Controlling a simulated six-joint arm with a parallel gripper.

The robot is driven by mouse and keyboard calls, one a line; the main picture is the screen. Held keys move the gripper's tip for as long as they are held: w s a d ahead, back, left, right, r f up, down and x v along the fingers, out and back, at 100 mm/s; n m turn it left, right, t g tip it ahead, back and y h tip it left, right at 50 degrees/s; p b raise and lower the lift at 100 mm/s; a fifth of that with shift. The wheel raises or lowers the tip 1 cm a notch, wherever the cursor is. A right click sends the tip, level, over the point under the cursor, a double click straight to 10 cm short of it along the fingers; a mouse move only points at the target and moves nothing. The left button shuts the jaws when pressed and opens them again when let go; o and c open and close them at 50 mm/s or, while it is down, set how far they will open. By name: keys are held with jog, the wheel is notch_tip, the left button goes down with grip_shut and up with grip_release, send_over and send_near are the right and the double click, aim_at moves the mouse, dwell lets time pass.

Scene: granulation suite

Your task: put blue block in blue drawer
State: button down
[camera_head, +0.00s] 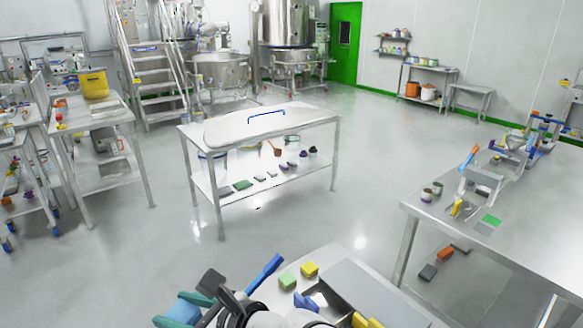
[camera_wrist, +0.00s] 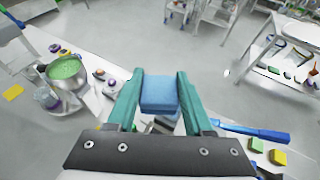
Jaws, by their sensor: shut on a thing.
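The blue block (camera_wrist: 160,93) is held between the two teal fingers of my gripper (camera_wrist: 160,82) in the wrist view. In the head view my gripper (camera_head: 186,308) is at the bottom, left of the near table, with the blue block (camera_head: 183,303) between its fingers. The block appears raised, with floor behind it. An open-topped compartment (camera_head: 318,301) with a blue piece in it is in the near table, right of my gripper. I cannot tell whether it is the blue drawer. Part of the table is hidden by my arm.
A green block (camera_head: 288,282) and a yellow block (camera_head: 310,269) sit on the near table. A long blue-handled thing (camera_head: 264,273) lies between them and my gripper. In the wrist view, a pot of green contents (camera_wrist: 68,72) stands on a table at left.

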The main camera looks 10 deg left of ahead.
jog(key=s+a+f+n+g, duration=0.25)
jog(key=s+a, duration=0.35)
jog(key=s, duration=0.3)
jog(key=s+a+f+n+g, duration=0.1)
jog(key=s+a+f+g, duration=0.1)
jog(key=s+a+f, duration=0.5)
jog(key=s+a+f+n+g, duration=0.15)
jog(key=s+a, duration=0.35)
jog(key=s, duration=0.7)
jog(key=s+d+f+m+t, duration=0.4)
jog(key=f+m+t, duration=0.15)
jog(key=f, duration=0.35)
jog(key=w+d+m+t+h, duration=0.3)
jog(key=w+d+m+t, duration=0.15)
jog(key=d, duration=0.35)
jog(key=shift+t, duration=0.6)
jog(key=f, duration=0.7)
jog(key=shift+w+d+f, duration=0.1)
jog(key=shift+d+f, duration=0.25)
jog(key=shift+f, duration=0.45)
